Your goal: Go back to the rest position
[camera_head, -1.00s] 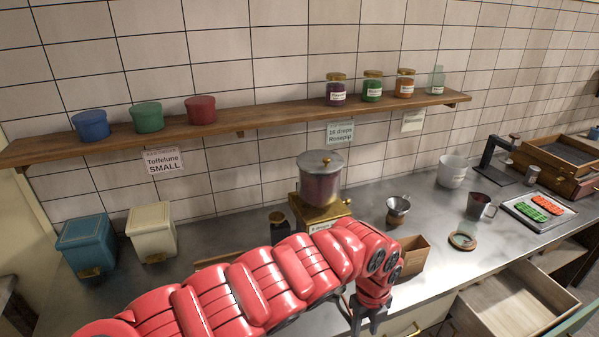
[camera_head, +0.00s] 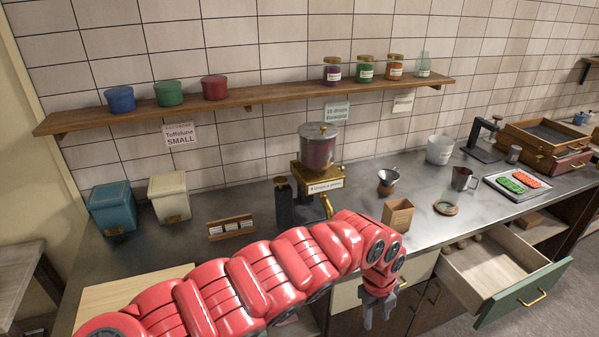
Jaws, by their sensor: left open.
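My left arm, red and segmented, comes in from the lower left and reaches across in front of the counter. My left gripper (camera_head: 379,308) points down at its end, in front of the cabinet fronts below the counter edge. Its dark fingers are apart, and nothing shows between them. It is left of the open drawer (camera_head: 490,268) and apart from it. My right gripper is not in the picture.
The steel counter (camera_head: 420,222) holds a brass-based dispenser (camera_head: 319,160), a small wooden box (camera_head: 397,214), a funnel (camera_head: 388,180), a mug (camera_head: 463,179) and a tray (camera_head: 517,184) of red and green pieces. The drawer with a green front (camera_head: 522,297) juts out at right.

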